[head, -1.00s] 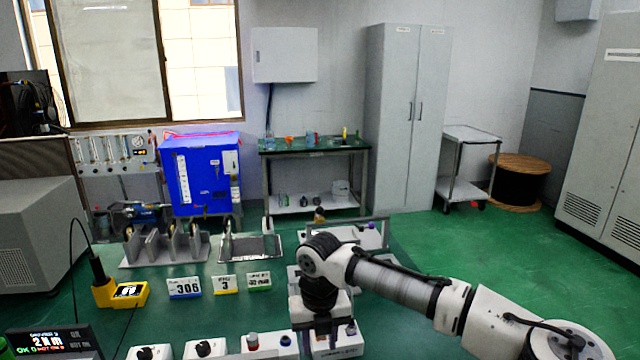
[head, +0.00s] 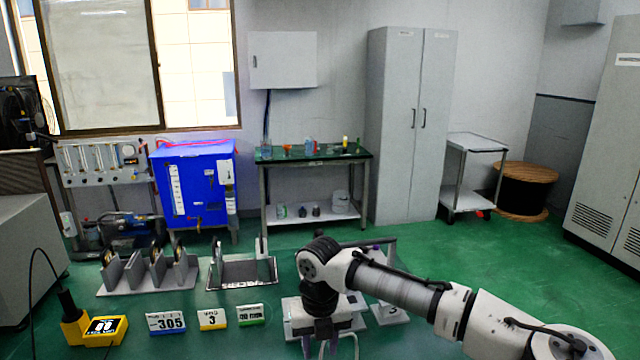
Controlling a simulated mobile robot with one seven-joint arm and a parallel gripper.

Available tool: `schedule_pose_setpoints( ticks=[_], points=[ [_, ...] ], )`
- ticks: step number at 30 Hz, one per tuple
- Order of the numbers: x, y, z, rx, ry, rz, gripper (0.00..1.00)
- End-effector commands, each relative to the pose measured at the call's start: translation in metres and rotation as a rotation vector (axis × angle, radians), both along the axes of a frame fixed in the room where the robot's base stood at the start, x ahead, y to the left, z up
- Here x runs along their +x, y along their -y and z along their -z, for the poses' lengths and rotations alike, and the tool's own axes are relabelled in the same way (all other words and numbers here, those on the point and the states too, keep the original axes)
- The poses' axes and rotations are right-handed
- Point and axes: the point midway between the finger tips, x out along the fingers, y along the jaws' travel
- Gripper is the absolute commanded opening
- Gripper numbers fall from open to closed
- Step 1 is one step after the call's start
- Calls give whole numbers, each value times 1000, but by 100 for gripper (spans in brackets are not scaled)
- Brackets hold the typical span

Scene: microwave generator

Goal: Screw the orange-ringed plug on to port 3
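My gripper (head: 322,345) points down at the bottom middle of the head view, below the dark wrist. Its fingertips are at or past the lower edge, and I cannot tell whether it is open or holds anything. Pale curved shapes, possibly cables, show beside it. A pale panel (head: 294,318) lies partly hidden behind my wrist. To its right is a light plate marked 3 (head: 392,313); I cannot tell whether this is port 3. I cannot make out the orange-ringed plug.
A yellow device (head: 104,331) with a black cable stands at lower left. Beside it are small label cards (head: 166,323), one with a 3 (head: 212,319). Behind them are a grey slotted rack (head: 145,280) and a tray (head: 243,284).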

Motion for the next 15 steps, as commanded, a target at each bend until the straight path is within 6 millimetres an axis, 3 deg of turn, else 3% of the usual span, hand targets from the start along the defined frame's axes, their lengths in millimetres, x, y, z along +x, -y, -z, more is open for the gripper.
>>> schedule_pose_setpoints(
  ticks=[8,15],
  points=[
    [0,0,24,-2,0,1,37],
    [0,1,56,-3,2,2,37]
  ],
)
